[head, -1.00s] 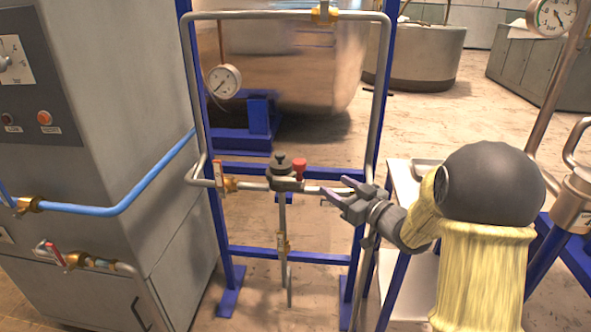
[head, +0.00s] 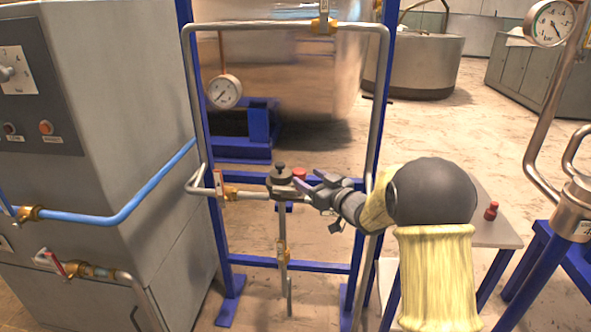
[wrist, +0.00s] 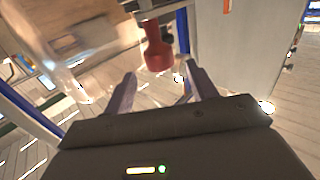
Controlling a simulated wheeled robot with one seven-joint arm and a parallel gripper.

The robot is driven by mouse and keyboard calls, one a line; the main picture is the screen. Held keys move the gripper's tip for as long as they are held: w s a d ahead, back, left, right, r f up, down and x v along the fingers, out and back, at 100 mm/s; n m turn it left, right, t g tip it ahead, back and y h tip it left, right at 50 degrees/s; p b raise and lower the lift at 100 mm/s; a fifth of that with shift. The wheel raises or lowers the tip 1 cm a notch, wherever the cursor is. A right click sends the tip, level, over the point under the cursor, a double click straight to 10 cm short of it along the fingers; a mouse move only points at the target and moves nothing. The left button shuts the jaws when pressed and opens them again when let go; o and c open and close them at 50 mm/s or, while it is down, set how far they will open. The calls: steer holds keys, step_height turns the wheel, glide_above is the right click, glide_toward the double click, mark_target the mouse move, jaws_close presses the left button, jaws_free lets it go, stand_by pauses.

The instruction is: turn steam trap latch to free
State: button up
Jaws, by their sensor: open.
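The steam trap (head: 281,187) is a dark round body with a black cap, set in the pipework between blue posts. A red knob (head: 299,173), probably its latch, stands at the trap's right side. In the wrist view the red knob (wrist: 158,50) shows large, just beyond and between the fingertips. My gripper (head: 304,182) is open beside the trap on its right, its fingers pointing left toward the knob. In the wrist view my gripper (wrist: 160,78) has nothing between its fingers. Whether a finger touches the knob or trap I cannot tell.
A grey cabinet (head: 110,120) with a blue hose (head: 120,215) stands at left. The blue frame (head: 372,130) and its steel pipes surround the trap. A small table (head: 500,232) with a red-topped object (head: 491,211) is at right. Open floor lies behind.

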mark_target(295, 170)
steer(key=x, duration=0.7)
jaws_close()
